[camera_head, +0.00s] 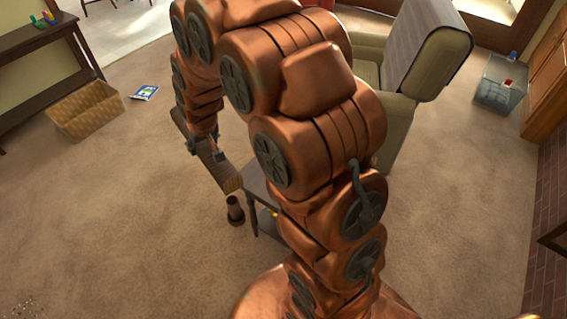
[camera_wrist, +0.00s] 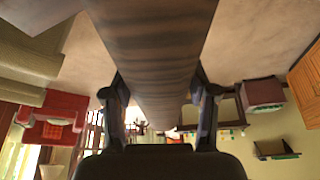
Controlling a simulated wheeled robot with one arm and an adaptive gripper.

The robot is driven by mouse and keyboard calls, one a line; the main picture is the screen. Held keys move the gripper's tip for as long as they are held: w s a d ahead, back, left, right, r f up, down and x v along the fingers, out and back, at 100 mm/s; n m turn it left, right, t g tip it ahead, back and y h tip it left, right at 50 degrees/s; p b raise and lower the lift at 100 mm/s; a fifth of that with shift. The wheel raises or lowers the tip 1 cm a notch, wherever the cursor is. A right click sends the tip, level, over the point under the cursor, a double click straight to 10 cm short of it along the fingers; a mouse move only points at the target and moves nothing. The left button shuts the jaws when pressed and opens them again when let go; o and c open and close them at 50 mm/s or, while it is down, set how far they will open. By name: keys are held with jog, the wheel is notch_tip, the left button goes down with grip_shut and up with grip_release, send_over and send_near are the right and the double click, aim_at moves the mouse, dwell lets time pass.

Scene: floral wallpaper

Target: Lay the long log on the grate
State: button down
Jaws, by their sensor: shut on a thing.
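The long log (camera_wrist: 155,60) is brown with a ridged, bark-like surface. In the wrist view it runs from the top edge down between the two fingers of my gripper (camera_wrist: 160,100), which is shut on it. In the head view the log (camera_head: 222,170) hangs above the floor, tilted, its near end close to a small dark table. My gripper (camera_head: 205,146) is partly hidden by the arm there. I cannot make out the grate for certain. A dark frame-like edge (camera_head: 555,240) shows by the brick strip at the right edge.
Brick paving (camera_head: 545,260) runs along the right. A small dark table (camera_head: 258,188) and a dark cylinder (camera_head: 235,210) stand near the log. An armchair (camera_head: 420,75), a wicker basket (camera_head: 87,110) and a clear bin (camera_head: 501,84) stand farther back.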

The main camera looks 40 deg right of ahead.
jog(key=s+d+f+m+b, duration=0.1)
jog(key=s+d+f+b, duration=0.6)
jog(key=d+f+b, duration=0.1)
jog(key=s+d+f+m+h+b, duration=0.1)
jog(key=s+d+f+m+b, duration=0.1)
jog(key=s+d+f+b, duration=0.5)
jog(key=s+d+f+m+h+b, duration=0.1)
jog(key=s+d+f+b, duration=0.6)
jog(key=d, duration=1)
notch_tip(320, 180, down, 3)
jog(key=shift+s+d+r+m+b, duration=0.15)
jog(key=shift+m+b, duration=0.55)
jog(key=shift+b, duration=2.6)
jog(key=shift+d+f, duration=0.1)
jog(key=shift+f, duration=0.1)
jog(key=w+d+b, duration=0.1)
jog(key=w, duration=0.4)
jog(key=w+d+f, duration=0.1)
jog(key=w, duration=0.4)
jog(key=w+d+b, duration=0.1)
jog(key=w, duration=0.4)
jog(key=shift+w+d+f+b, duration=0.15)
jog(key=shift+d+b, duration=0.15)
jog(key=shift+d, duration=0.1)
jog(key=shift+f+b, duration=0.6)
jog(key=shift+f, duration=1.15)
jog(key=shift+c, duration=1.6)
grip_release()
jog(key=shift+f, duration=0.15)
